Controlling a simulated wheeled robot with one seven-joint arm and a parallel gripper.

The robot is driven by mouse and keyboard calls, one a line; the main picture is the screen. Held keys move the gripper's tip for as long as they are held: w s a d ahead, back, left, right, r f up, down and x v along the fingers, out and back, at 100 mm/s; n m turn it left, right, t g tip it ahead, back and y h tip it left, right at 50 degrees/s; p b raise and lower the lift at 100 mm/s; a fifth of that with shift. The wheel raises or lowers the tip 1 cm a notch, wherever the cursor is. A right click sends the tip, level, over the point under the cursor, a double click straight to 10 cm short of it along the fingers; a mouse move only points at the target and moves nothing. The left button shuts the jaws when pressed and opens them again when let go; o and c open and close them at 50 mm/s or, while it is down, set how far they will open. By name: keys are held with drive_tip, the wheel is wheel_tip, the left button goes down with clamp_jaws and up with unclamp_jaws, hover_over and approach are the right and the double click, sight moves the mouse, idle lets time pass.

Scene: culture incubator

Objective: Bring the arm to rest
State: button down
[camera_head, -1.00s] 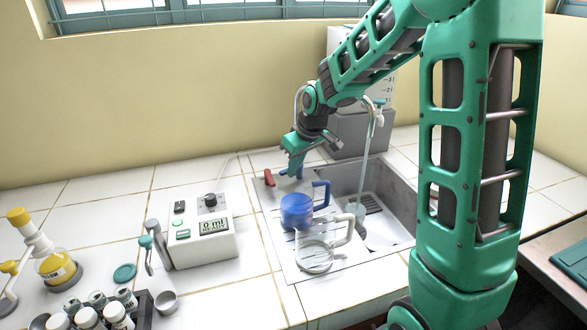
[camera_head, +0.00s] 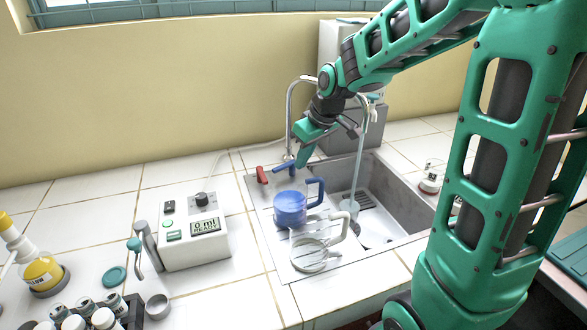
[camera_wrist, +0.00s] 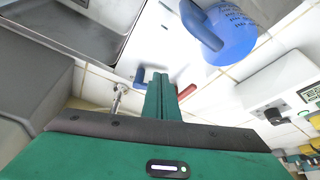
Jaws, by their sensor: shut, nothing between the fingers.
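My gripper (camera_head: 303,157) is green, shut and empty, pointing down over the back left of the sink, near the tap handles. In the wrist view its fingers (camera_wrist: 161,95) are pressed together with nothing between them. They appear between the blue tap handle (camera_wrist: 139,76) and the red tap handle (camera_wrist: 187,92); I cannot tell if they touch either. My arm reaches in from the right, bent at the elbow above the sink.
A blue mug (camera_head: 290,208) and a clear mug (camera_head: 308,252) stand on the drainboard left of the sink basin (camera_head: 385,225). A white dispenser (camera_head: 190,232) reads 0 ml. Bottles and a yellow flask (camera_head: 42,271) stand at the left.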

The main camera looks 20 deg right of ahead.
drive_tip(key=a+v, duration=0.1)
drive_tip(key=v, duration=0.4)
drive_tip(key=s+d+f+m+g, duration=0.1)
drive_tip(key=s+d+m, duration=0.2)
drive_tip(key=s, duration=0.7)
drive_tip(key=s+d+f+m+g+h, duration=0.1)
drive_tip(key=s+d+m, duration=0.3)
drive_tip(key=s, duration=0.6)
drive_tip(key=s+d+f+m+g, duration=0.2)
drive_tip(key=s+d+m, duration=0.1)
drive_tip(key=s, duration=0.7)
drive_tip(key=shift+s+d+f+m, duration=0.15)
drive_tip(key=shift+f+m, duration=0.1)
drive_tip(key=shift+m, duration=0.05)
drive_tip(key=shift+w+f+h, duration=0.25)
drive_tip(key=shift+w+h, duration=0.05)
drive_tip(key=shift+w, duration=0.35)
